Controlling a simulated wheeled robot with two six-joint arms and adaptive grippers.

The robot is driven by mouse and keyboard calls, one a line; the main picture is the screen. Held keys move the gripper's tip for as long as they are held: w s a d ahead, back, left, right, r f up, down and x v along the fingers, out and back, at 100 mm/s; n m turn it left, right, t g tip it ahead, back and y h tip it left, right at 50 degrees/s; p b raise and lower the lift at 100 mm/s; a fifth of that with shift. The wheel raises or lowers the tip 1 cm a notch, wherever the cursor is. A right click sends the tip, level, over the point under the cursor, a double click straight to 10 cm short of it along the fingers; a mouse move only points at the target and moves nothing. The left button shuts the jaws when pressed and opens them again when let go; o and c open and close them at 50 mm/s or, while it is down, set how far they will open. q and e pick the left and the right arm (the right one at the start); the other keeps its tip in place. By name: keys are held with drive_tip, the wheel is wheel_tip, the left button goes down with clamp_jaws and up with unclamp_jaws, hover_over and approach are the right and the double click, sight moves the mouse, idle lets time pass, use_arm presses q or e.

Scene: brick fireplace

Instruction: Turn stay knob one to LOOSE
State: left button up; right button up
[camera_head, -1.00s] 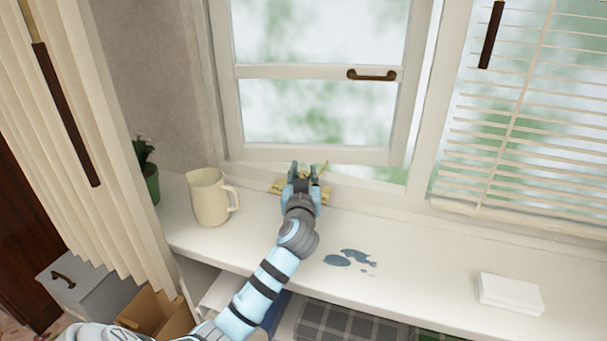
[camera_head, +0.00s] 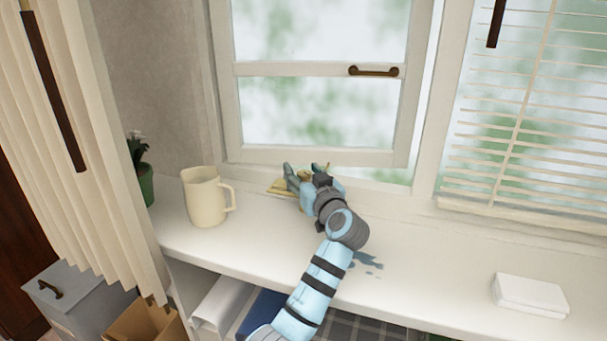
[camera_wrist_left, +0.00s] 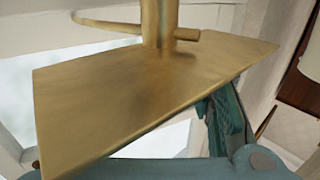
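My left gripper (camera_head: 303,172) is at the back of the sill, just below the bottom rail of the window sash (camera_head: 310,155). Its fingers look spread apart, with nothing clearly held. A brass fitting (camera_head: 279,187) lies under and beside the fingers, mostly hidden by them. In the left wrist view the brass plate (camera_wrist_left: 120,95) fills the middle, tilted across the picture. A brass post (camera_wrist_left: 160,22) rises from it, with a short pin (camera_wrist_left: 187,34) on its right side. One teal finger (camera_wrist_left: 226,120) shows below the plate. Any knob marking is unreadable. My right gripper is out of view.
A cream jug (camera_head: 205,200) stands on the sill (camera_head: 430,240) left of my gripper. A plant (camera_head: 143,170) is behind the curtain (camera_head: 95,150). A white box (camera_head: 530,295) lies at the right. Bluish spots (camera_head: 367,261) mark the sill near my forearm.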

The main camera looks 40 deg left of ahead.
sight(307, 177)
use_arm(q)
drive_tip(key=v, duration=0.7)
drive_tip(key=shift+s+d, duration=0.2)
